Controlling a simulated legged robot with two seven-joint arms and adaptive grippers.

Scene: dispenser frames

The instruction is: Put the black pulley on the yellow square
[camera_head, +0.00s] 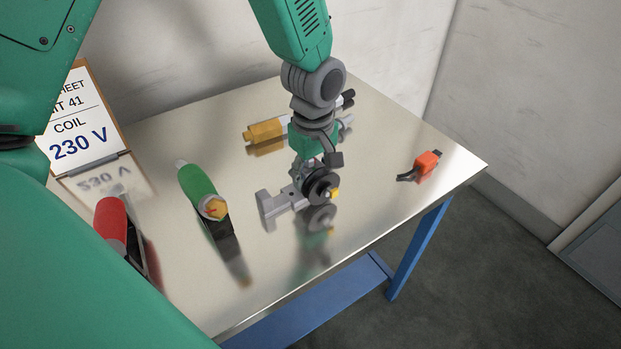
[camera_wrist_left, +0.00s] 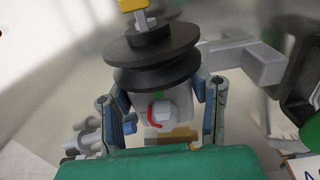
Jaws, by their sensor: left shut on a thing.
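The black pulley (camera_head: 320,187) shows as a stack of dark discs with a small yellow piece (camera_head: 334,193) at its end. It is in my left gripper (camera_head: 315,168), low above the table, its reflection below. In the left wrist view the pulley (camera_wrist_left: 152,52) lies just beyond the fingertips, and the fingers (camera_wrist_left: 162,100) are shut on the grey body under its discs. A grey bracket-like part (camera_head: 281,204) shows beside it; I cannot tell whether they are joined. I cannot make out a yellow square on the table. My right gripper is not in view.
A green cylinder (camera_head: 199,186) and a red one (camera_head: 112,222) are at the left, by a sign (camera_head: 80,125). A yellow-ended tool (camera_head: 265,130) lies behind my gripper. An orange part (camera_head: 426,163) is at the right. The table (camera_head: 385,200) is clear near its front edge.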

